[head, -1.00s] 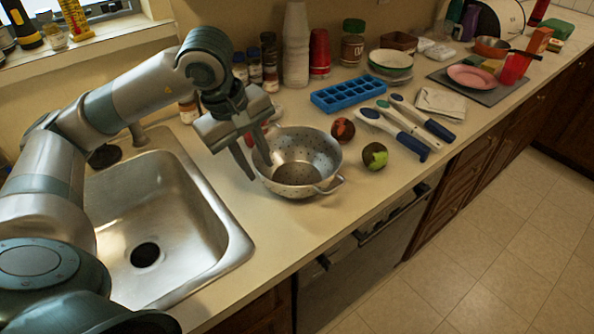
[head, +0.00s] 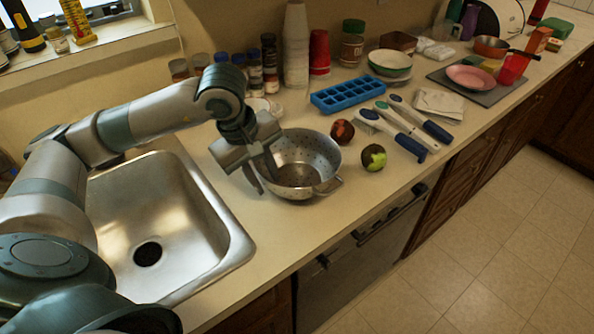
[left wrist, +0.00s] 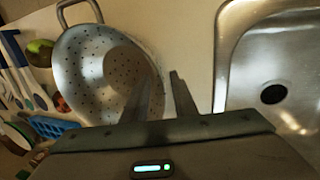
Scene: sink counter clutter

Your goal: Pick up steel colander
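The steel colander (head: 312,150) stands upright on the counter, right of the sink, with a loop handle toward the front. In the left wrist view the colander (left wrist: 90,75) fills the upper left. My left gripper (head: 265,180) is at its left rim, fingers pointing down and apart. One finger is over the inside of the bowl and the other is outside the wall. In the left wrist view the gripper (left wrist: 162,85) has the rim between its fingers with a gap showing. Whether either finger touches the wall is unclear. My right gripper is not in view.
The sink (head: 165,220) lies left of the colander. Close on the right are a dark red ball-like item (head: 342,131) and a green-brown one (head: 374,157). Behind are a blue ice tray (head: 347,95), bottles and stacked cups. The counter's front edge is near.

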